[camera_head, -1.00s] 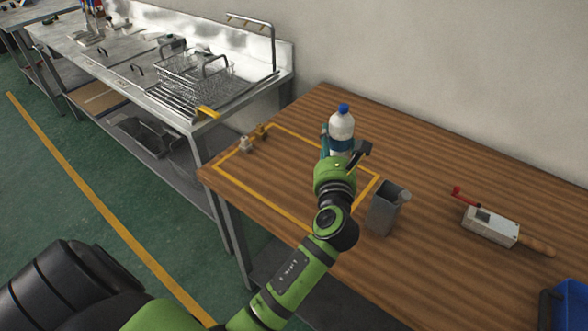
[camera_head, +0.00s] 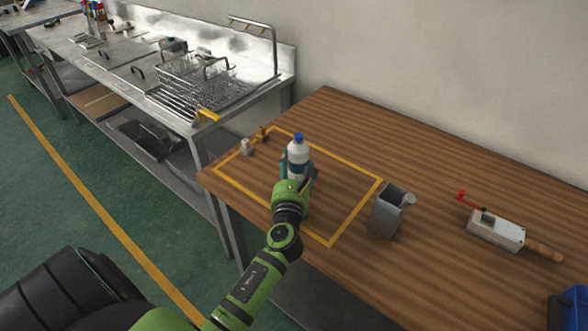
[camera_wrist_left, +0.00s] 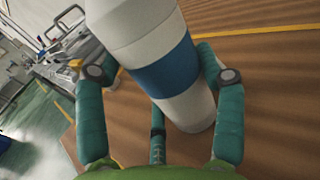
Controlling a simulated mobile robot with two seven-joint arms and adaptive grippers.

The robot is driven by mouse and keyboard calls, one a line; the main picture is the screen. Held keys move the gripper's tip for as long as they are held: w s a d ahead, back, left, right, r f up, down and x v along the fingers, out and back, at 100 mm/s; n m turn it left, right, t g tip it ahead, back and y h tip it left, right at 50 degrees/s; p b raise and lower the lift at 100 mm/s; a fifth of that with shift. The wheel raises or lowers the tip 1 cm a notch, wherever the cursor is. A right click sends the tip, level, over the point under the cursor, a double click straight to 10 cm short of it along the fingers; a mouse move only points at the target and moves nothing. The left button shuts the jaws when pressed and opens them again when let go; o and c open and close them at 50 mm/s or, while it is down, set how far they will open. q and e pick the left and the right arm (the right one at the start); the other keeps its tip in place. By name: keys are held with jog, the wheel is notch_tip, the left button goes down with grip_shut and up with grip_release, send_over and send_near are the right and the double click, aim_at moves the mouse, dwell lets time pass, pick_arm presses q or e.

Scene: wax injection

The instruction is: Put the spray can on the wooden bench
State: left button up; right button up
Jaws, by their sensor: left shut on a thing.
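The spray can (camera_head: 298,153) is white with a blue band and a blue cap. It is upright over the yellow-outlined area of the wooden bench (camera_head: 440,175). My left gripper (camera_head: 298,178) is shut around its lower body. In the left wrist view the can (camera_wrist_left: 155,60) stands between the teal fingers, tilted in the picture, with its base over the wood. I cannot tell whether the base touches the bench. My right gripper is not in view.
A grey metal container (camera_head: 388,212) stands right of the outlined area. Two small fittings (camera_head: 247,147) sit at its left corner. A white handheld device (camera_head: 495,230) and a blue bin (camera_head: 570,308) are farther right. A steel counter with wire baskets (camera_head: 205,78) is at left.

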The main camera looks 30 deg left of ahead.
pick_arm(q)
jog(key=shift+f, duration=0.1)
jog(key=o, duration=1.3)
jog(key=shift+r, duration=0.3)
jog(key=b+v, duration=0.1)
jog(key=v, duration=0.9)
jog(key=shift+s+d+f+b, duration=0.15)
jog(key=shift+s+b, duration=0.15)
jog(key=shift+b, duration=0.05)
jog(key=shift+s+d, duration=0.35)
jog(key=shift+s, duration=0.3)
